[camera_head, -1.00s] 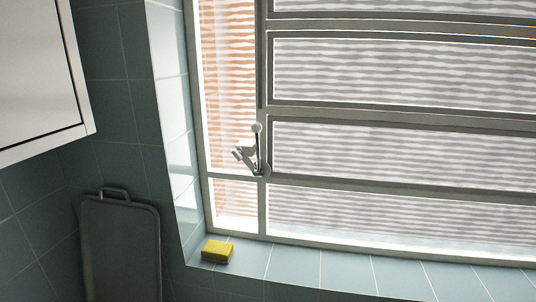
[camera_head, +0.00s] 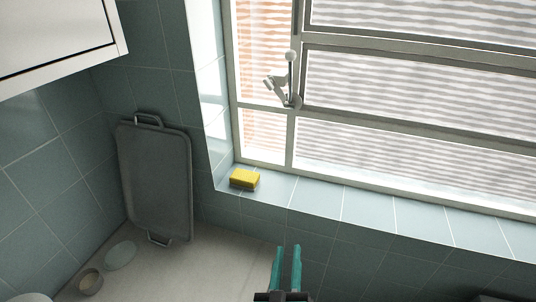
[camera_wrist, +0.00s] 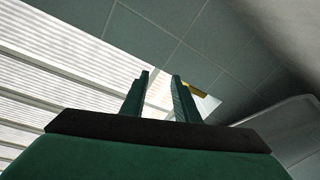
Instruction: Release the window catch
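The window catch (camera_head: 290,78) is a pale metal handle with a round knob on top, mounted on the window's upright bar near the lower left of the frame. A small bracket sticks out to its left. The window (camera_head: 390,105) has several ribbed glass panes. My gripper (camera_head: 287,252) has two teal fingers, apart with nothing between them. It is low in the head view, below the sill and well below the catch. In the wrist view the fingers (camera_wrist: 161,85) point up toward the tiled wall; I cannot make out the catch there.
A yellow sponge (camera_head: 244,179) lies on the tiled sill (camera_head: 330,197); part of it also shows in the wrist view (camera_wrist: 194,88). A dark tray (camera_head: 158,180) leans on the left wall. A white cabinet (camera_head: 50,35) hangs upper left. A small bowl (camera_head: 91,281) stands on the counter (camera_head: 215,265).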

